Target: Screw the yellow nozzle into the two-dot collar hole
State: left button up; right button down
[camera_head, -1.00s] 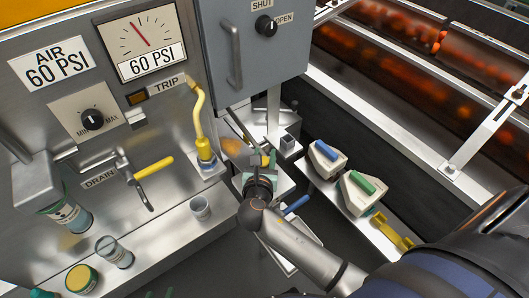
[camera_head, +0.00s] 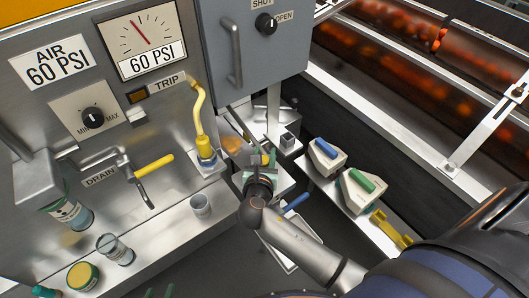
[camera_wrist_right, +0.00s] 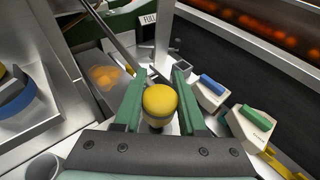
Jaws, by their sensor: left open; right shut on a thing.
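The yellow nozzle (camera_wrist_right: 160,102) shows as a rounded yellow piece between the green fingers of my right gripper (camera_wrist_right: 158,97) in the right wrist view. My right gripper is shut on it. In the head view this gripper (camera_head: 263,164) is over the grey ledge, right of the yellow hose, and the nozzle is mostly hidden. Two green fingertips of my left gripper (camera_head: 160,293) show apart at the bottom edge of the head view, open and empty. I cannot make out the two-dot collar hole; the gripper and nozzle cover much of the area below them.
A yellow hose (camera_head: 201,115) ends in a collar left of my right gripper. A metal cup (camera_head: 200,205), a glass (camera_head: 114,250) and a yellow-lidded jar (camera_head: 82,279) stand on the ledge. Blue-topped (camera_head: 325,154) and green-topped (camera_head: 361,189) blocks and a yellow bracket (camera_head: 391,229) lie right.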

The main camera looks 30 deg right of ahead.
dwell(0.5)
jog(key=shift+r+p, duration=0.1)
jog(key=shift+p, duration=0.55)
dwell(0.5)
jog(key=shift+f+b, duration=0.6)
jog(key=shift+f, duration=0.95)
jog(key=shift+c, duration=2)
grip_release()
